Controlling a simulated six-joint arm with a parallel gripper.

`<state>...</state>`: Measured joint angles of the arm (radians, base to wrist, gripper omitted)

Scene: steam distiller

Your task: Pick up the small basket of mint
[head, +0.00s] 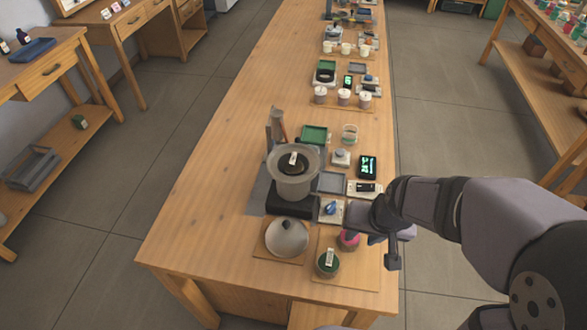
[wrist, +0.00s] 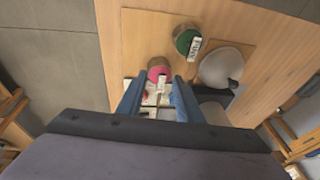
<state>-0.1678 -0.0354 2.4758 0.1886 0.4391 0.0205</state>
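A small round basket with dark green contents and a white tag (head: 327,264), which looks like the mint, stands on a wooden board near the table's front edge. It also shows at the top of the wrist view (wrist: 184,41). The tag's writing is too small to read for certain. A similar basket with pink contents (head: 349,239) stands just behind it and lies ahead of my fingers in the wrist view (wrist: 158,74). My gripper (head: 380,238) is over the table's right edge, beside the pink basket. In the wrist view its blue fingers (wrist: 159,82) are apart, with nothing held.
A grey domed lid (head: 287,238) sits on a board left of the baskets. Behind it stands the distiller pot (head: 294,175) on a black base. A blue item on a small tray (head: 331,209) is close behind the pink basket. The table's left side is clear.

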